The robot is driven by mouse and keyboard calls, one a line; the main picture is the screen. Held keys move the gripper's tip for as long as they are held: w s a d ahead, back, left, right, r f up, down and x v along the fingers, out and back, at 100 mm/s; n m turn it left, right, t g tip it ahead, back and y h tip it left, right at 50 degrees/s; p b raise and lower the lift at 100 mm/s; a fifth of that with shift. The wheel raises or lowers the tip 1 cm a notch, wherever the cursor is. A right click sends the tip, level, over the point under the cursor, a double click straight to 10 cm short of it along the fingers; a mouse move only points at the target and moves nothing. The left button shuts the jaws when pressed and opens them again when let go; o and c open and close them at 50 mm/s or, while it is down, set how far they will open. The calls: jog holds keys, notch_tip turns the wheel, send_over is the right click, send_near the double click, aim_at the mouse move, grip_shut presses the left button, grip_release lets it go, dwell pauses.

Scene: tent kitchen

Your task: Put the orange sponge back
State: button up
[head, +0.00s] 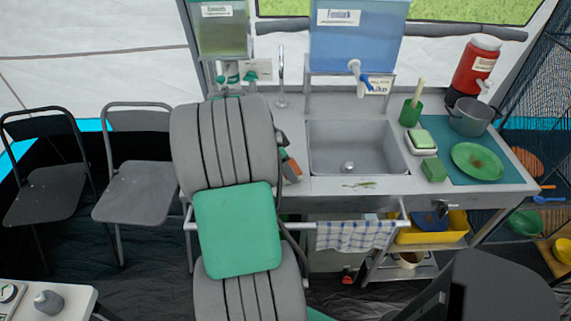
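A small orange block with a dark green part, which looks like the orange sponge (292,170), shows at the left side of the sink (350,150), just right of my arm. My grey arm with its green panel rises in front of the counter and covers part of this spot. A dark part (281,138) that may belong to my gripper peeks out at the arm's right edge, just above the block. The fingers are hidden, so I cannot tell whether they touch or hold the block.
A green sponge in a white dish (421,141), a green block (434,171), a brush in a green holder (411,110), a green plate (477,162) and a pot (470,116) stand right of the sink. A checked towel (354,235) hangs from the front rail. Chairs (140,190) stand left.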

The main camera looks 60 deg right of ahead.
jog(key=shift+f, duration=0.2)
jog(key=o, duration=1.2)
jog(key=shift+r, duration=0.1)
jog(key=shift+r, duration=0.3)
jog(key=v, duration=1.1)
jog(key=shift+a+r, duration=0.15)
jog(key=shift+r, duration=0.15)
jog(key=shift+w, duration=0.1)
